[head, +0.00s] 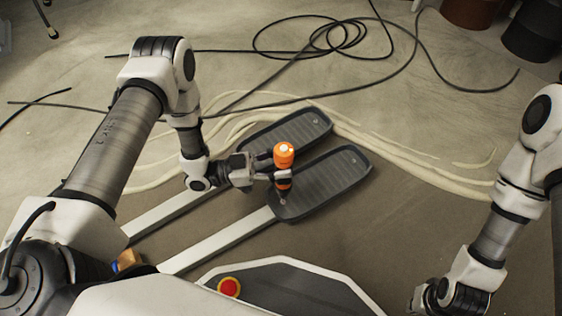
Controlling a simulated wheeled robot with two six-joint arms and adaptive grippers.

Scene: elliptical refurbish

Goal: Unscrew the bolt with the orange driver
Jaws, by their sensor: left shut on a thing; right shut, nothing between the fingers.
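The orange driver (284,156) stands roughly upright over the near end of the closer dark grey pedal (335,180), its tip pointing down at the pedal. My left gripper (276,177) is shut on the driver's dark lower body. The bolt under the tip is too small or hidden to make out, so I cannot tell whether the tip touches it. My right gripper (424,299) is shut and empty at the bottom right, partly cut off by the picture edge and well away from the pedals.
A second dark pedal (292,127) lies just behind, and both pedals have pale bars running to the lower left. Black cables (330,40) and cream strands (400,160) lie on the floor. Dark round containers (535,30) stand at the top right.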

